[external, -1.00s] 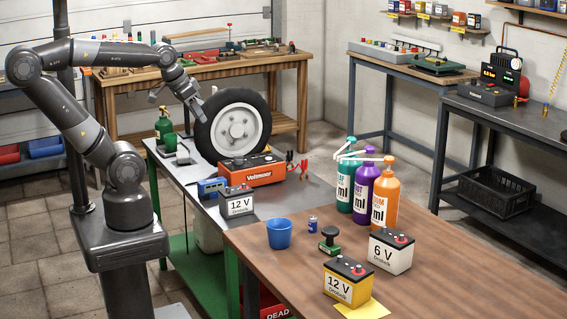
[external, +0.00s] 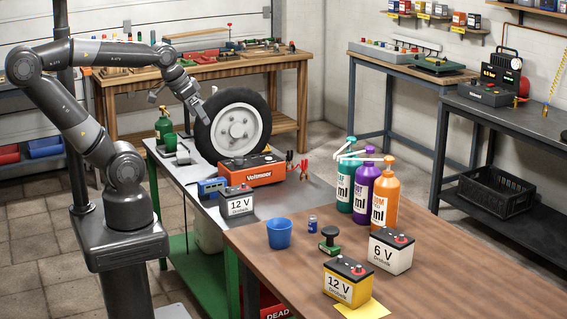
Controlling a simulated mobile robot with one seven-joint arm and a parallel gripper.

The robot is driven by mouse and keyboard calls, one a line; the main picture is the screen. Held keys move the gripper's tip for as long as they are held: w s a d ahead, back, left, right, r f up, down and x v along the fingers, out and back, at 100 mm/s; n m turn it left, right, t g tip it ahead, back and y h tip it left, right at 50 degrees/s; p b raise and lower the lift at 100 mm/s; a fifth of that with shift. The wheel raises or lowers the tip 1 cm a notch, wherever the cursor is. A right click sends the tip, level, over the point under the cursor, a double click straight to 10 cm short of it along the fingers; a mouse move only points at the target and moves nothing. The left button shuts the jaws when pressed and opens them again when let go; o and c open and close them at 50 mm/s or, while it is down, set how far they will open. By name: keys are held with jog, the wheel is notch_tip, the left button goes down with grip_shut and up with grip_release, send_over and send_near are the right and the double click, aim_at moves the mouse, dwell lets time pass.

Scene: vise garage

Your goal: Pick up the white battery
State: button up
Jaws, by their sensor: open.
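A white battery with a black top and red terminal caps, marked 6 V (external: 391,254), stands upright on the brown wooden tabletop, right of the middle. My gripper (external: 191,102) is raised above the grey bench, near the wheel, pointing down and right. It is open and empty, well away from the batteries.
Tall bottles (external: 384,200) stand behind the 6 V battery. The wooden top's right side is clear.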

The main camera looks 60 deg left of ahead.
jog(key=shift+o, duration=0.3)
jog(key=w+d+r+n+h, duration=0.25)
jog(key=w+d+n, duration=0.35)
jog(key=w+d, duration=0.65)
jog(key=n+g+h, duration=0.4)
jog(key=n, duration=1)
send_over(387, 234)
jog(key=s+a, duration=0.1)
jog(key=a, duration=0.3)
notch_tip(387, 234, down, 19)
jog(key=x, duration=0.5)
jog(key=shift+s+f, duration=0.1)
jog(key=shift+f, duration=0.05)
jog(key=shift+x, duration=2.9)
jog(key=shift+a, duration=0.15)
